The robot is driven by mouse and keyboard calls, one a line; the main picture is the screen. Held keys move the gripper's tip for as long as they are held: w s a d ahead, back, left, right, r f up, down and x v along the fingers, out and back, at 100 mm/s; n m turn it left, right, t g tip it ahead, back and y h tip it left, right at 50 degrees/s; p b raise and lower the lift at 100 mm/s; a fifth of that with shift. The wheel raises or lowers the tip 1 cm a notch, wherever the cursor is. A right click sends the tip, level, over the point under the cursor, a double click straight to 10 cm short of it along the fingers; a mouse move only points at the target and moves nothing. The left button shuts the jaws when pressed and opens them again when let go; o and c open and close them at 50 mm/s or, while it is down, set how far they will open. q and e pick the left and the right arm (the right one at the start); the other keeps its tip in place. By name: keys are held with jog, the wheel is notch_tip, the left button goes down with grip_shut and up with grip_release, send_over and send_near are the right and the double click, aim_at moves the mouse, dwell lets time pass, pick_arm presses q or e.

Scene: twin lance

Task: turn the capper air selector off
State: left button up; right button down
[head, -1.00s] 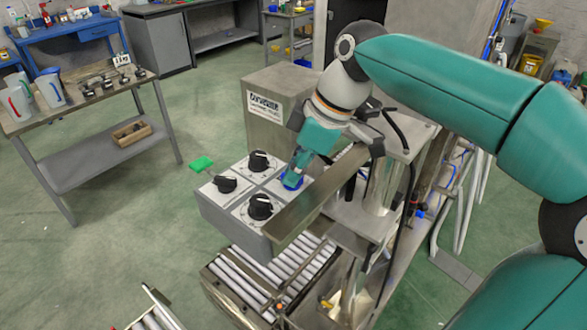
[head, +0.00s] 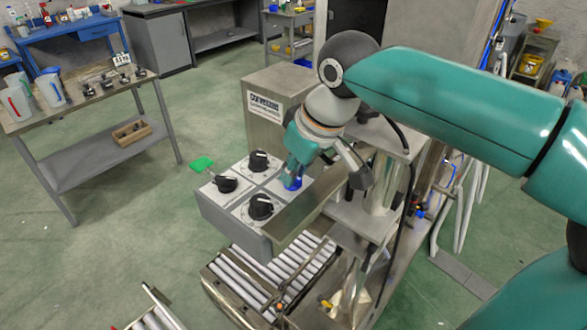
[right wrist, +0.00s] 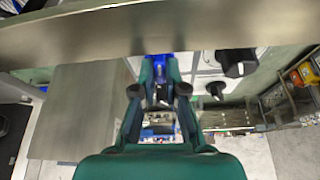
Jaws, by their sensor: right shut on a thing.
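A grey control box (head: 232,222) carries several rotary knobs on its pale top panel. Three are black: the back knob (head: 258,161), the left knob (head: 225,184) and the front knob (head: 261,207). A blue knob (head: 294,184) sits at the panel's right corner. My right gripper (head: 291,177) is shut on the blue knob, and its fingers hide much of it. The blue knob (right wrist: 158,62) also shows between the fingertips in the right wrist view. I cannot read which way it points or any label. My left gripper is out of view.
A metal plate (head: 305,212) stands along the box's right side, close to my right gripper. Behind is a metal cabinet with a sign (head: 265,106). A roller conveyor (head: 245,283) runs below. A bench (head: 90,105) stands at left, with open floor between.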

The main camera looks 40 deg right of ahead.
jog(key=m+h, duration=0.1)
jog(key=m, duration=0.4)
jog(key=shift+a+r+h, duration=0.1)
jog(key=shift+h, duration=0.3)
jog(key=c, duration=1.2)
grip_release()
jog(key=v, duration=1.1)
jog(key=shift+a+r, duration=0.15)
jog(key=shift+r, duration=0.25)
